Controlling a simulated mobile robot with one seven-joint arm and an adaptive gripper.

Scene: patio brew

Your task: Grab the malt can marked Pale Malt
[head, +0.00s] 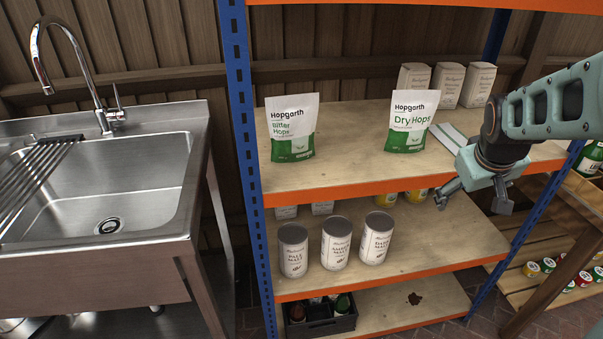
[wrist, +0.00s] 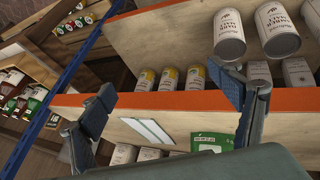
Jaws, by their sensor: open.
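Three white-labelled malt cans stand in a row on the shelf below the hop bags in the head view. The leftmost is the Pale Malt can (head: 293,252), its label reading "Pale Malt". Beside it stand the middle can (head: 336,243) and the right can (head: 375,239), whose label seems to read "Dark Malt". My gripper (head: 475,200) is open and empty, to the right of the cans at the shelf's right side.
The blue upright (head: 240,110) stands left of the cans. The shelf board above has an orange edge (head: 350,192) and holds the Bitter Hops bag (head: 291,130) and Dry Hops bag (head: 411,122). Yellow-labelled cans (head: 416,196) stand behind. A dark crate (head: 320,318) sits below.

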